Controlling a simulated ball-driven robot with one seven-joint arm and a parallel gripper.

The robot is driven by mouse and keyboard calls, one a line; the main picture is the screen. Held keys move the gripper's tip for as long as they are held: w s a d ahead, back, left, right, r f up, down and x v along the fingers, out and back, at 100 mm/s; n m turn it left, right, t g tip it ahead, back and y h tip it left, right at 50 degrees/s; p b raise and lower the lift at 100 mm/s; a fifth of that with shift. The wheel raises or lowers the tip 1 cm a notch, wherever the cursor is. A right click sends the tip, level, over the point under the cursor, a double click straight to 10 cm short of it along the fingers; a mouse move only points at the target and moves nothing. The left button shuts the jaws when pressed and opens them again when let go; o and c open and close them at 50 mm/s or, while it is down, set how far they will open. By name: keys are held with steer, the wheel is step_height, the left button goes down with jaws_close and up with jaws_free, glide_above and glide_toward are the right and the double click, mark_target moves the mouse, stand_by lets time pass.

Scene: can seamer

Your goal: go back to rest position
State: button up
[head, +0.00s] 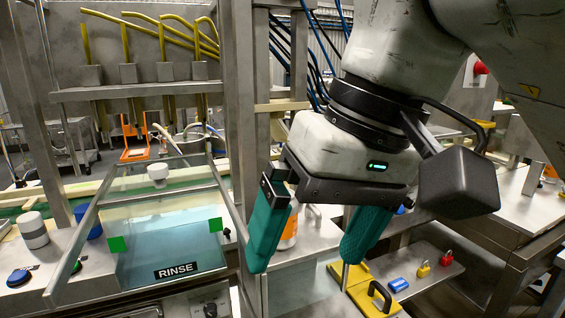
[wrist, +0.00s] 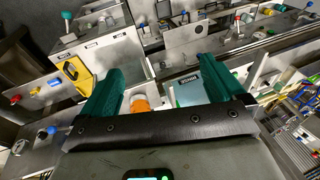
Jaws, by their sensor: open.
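My gripper (head: 306,255) hangs in front of the can seamer in the head view, its two green fingers spread apart with nothing held between them. It also shows in the wrist view (wrist: 160,88), again with the fingers wide apart. An orange and white bottle (head: 289,232) stands behind the fingers, partly hidden by the left one. In the wrist view its orange top (wrist: 140,103) shows between the fingers, apart from both. My arm reaches in from the upper right of the head view.
A rinse bin with a clear lid (head: 165,235) stands left of my gripper. Metal frame posts (head: 264,120) stand close by.

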steer(key=w+f+t+y, duration=0.2)
steer(key=w+f+y, duration=0.4)
steer(key=w+f, duration=0.25)
steer(key=s+d+f+m+t+h, duration=0.1)
steer(key=d+f+m, duration=0.15)
steer(key=f, duration=0.75)
steer(key=d+f+m+t+h, duration=0.1)
steer(key=d+f, duration=0.3)
steer(key=f, duration=0.6)
steer(key=s+d+f+m+h, duration=0.1)
steer(key=s+d+f+h, duration=0.1)
steer(key=s+d+f, duration=0.35)
steer(key=s+d+f+m+h, duration=0.1)
steer(key=s+d+f, duration=0.2)
steer(key=s+f, duration=0.45)
steer(key=s+d+f+g+h, duration=0.3)
steer(key=s+d+f, duration=0.5)
steer(key=s, duration=0.4)
steer(key=shift+s+d+f+n+g+h, duration=0.35)
steer(key=shift+f+n+h, duration=0.15)
steer(key=shift+h, duration=0.2)
